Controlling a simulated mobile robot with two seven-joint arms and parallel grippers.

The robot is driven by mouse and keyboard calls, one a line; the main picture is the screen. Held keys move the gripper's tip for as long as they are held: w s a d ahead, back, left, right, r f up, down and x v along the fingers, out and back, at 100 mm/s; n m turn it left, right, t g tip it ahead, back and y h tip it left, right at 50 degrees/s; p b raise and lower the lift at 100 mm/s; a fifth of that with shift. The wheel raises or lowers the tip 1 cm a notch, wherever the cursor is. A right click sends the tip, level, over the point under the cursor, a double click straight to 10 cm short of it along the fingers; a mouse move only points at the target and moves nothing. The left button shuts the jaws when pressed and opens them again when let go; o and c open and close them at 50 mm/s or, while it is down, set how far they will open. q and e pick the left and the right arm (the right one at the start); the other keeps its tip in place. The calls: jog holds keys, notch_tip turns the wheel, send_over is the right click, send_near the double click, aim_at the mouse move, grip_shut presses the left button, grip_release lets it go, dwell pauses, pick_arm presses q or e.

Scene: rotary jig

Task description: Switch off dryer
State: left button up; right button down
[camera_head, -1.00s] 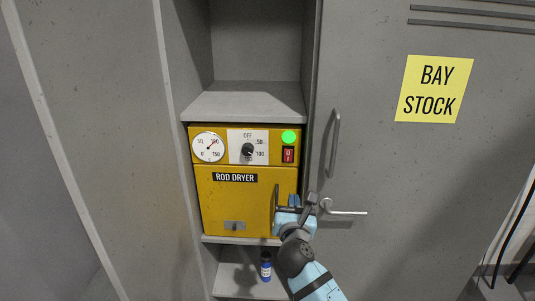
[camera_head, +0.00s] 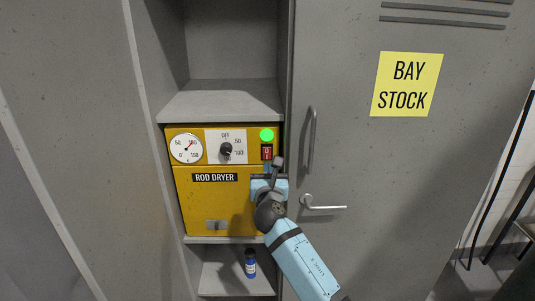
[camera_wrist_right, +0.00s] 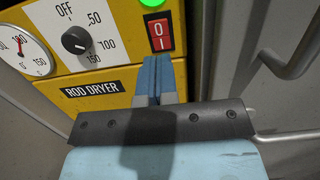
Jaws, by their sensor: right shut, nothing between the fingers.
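The yellow rod dryer (camera_head: 205,205) stands on a shelf in a grey cabinet. Its green lamp (camera_head: 266,135) is lit. Below the lamp is the red rocker switch (camera_head: 267,152), marked 0 and I; it also shows in the right wrist view (camera_wrist_right: 159,36). The black dial (camera_head: 226,149) is turned away from OFF, toward the lower right. My right gripper (camera_head: 268,168) is shut and empty, with its fingertips just below the switch. In the right wrist view its blue fingers (camera_wrist_right: 155,62) are together at the switch's lower edge; I cannot tell whether they touch it. My left gripper is not in view.
A round gauge (camera_head: 186,148) is at the dryer's upper left. The cabinet door at right has a vertical handle (camera_head: 311,140) and a lever handle (camera_head: 325,207) close to my right arm. A blue bottle (camera_head: 250,264) stands on the shelf below.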

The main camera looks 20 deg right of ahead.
aim_at(267, 151)
jog(key=x, duration=0.6)
jog(key=shift+w+d+r+p, duration=0.1)
jog(key=shift+w+p, duration=0.25)
